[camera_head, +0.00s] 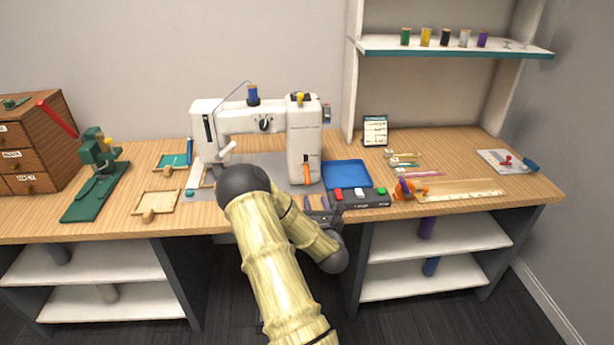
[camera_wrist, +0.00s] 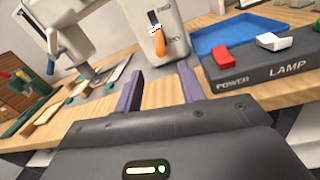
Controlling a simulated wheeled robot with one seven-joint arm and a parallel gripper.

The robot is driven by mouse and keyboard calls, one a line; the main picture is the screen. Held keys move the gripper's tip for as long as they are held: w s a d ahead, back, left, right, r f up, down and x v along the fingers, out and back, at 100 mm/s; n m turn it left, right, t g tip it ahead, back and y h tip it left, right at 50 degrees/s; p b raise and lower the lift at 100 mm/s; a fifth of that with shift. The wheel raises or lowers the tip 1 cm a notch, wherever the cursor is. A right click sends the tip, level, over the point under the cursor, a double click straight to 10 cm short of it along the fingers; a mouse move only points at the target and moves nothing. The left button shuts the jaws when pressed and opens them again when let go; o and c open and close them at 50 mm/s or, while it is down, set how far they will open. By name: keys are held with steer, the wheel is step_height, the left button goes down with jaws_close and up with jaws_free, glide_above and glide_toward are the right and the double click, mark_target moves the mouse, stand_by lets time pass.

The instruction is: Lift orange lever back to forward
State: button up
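The orange lever (camera_head: 308,173) is on the front of the white sewing machine's right pillar (camera_head: 303,140), and its handle hangs downward. In the wrist view the lever (camera_wrist: 160,43) sits in a dark slot with small lettering above and beside it; only part of the lettering is readable. My gripper (camera_head: 317,202) is in front of and below the lever, near the table's front edge. In the wrist view its two purple-grey fingers (camera_wrist: 160,85) are apart with nothing between them. The lever shows above the gap, clear of both fingers.
A dark switch box (camera_head: 360,198) with red, white and green switches stands close right of my gripper. A blue tray (camera_head: 347,174) lies behind it. Wooden frames (camera_head: 156,203) and a green device (camera_head: 97,150) are at the left. An orange tool (camera_head: 404,190) lies farther right.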

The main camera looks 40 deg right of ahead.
mark_target(309, 181)
steer(key=x, duration=1.4)
steer(key=shift+w+d+p, duration=0.1)
steer(key=shift+w+p, duration=0.1)
steer(key=shift+p, duration=0.15)
jaws_close()
